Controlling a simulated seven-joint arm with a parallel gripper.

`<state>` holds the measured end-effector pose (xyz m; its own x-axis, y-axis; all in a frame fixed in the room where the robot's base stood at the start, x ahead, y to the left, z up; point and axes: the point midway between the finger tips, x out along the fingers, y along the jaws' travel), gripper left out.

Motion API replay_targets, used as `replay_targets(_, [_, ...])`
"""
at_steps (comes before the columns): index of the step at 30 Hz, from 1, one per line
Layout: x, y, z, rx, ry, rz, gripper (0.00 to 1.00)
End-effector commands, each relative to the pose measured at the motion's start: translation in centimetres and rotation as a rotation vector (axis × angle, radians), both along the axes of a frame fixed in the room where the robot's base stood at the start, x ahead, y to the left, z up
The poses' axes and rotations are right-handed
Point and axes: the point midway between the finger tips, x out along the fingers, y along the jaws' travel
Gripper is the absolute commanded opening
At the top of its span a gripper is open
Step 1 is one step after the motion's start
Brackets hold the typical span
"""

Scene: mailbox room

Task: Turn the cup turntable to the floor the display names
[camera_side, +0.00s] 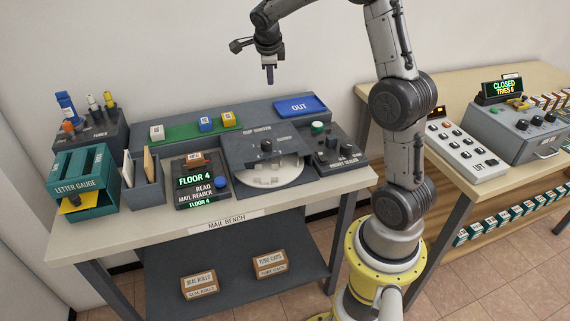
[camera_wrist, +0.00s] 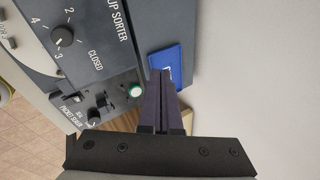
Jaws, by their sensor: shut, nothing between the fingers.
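The cup sorter (camera_side: 266,160) is a dark grey housing on the mail bench with a pale round turntable (camera_side: 262,174) partly showing at its front. A black knob (camera_side: 266,146) sits on top. In the wrist view the knob (camera_wrist: 61,37) has a white pointer line and the numbers 2, 3 and 4 around it, with CLOSED printed beside it. The mail reader display (camera_side: 195,180) shows FLOOR 4 in green. My gripper (camera_side: 270,75) hangs above the back of the bench, shut and empty. Its dark fingers (camera_wrist: 164,78) lie together in the wrist view, apart from the knob.
A packet sealer (camera_side: 335,154) with knobs and a green button stands right of the sorter. A blue OUT tray (camera_side: 300,106) lies behind it. Colored blocks (camera_side: 205,124) stand on a green strip at the back left. The letter gauge (camera_side: 82,182) is far left.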

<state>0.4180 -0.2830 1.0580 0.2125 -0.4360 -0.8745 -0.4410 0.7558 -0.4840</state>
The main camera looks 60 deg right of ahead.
Motion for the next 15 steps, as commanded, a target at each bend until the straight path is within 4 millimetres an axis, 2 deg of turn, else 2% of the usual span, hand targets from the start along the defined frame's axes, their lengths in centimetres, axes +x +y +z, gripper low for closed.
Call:
replay_targets(3, [0.7, -2.6, 0.8, -0.239, 0.08, 0.347, 0.0])
replay_targets(7, [1.6, -3.6, 1.4, -0.475, 0.195, 0.746, 0.0])
replay_targets(11, [1.9, -2.5, 1.0, -0.67, 0.317, 1.154, 0.0])
replay_targets(15, [0.8, 0.4, -0.8, -0.826, 0.43, 1.604, 0.0])
